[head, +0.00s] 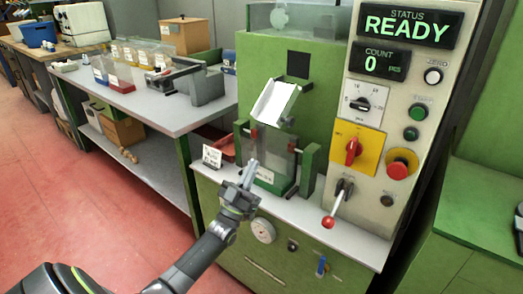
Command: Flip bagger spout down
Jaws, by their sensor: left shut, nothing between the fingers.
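The bagger spout (272,103) is a pale, tilted chute on the front of the green machine (325,80). It slants, with one end higher at the right. Below it a clear bin or bag holder (276,160) stands between green uprights on the machine's ledge. My left gripper (252,163) is shut and empty. In the picture it is below and left of the spout, in front of the ledge and apart from the spout. My right gripper is not in view.
The control panel (398,110) at the right has a READY display, knobs, a red button (398,169) and a red-tipped lever (328,222). A small white card (212,156) and a red tray (222,146) are on the left of the ledge. A grey bench (160,110) holds several boxes.

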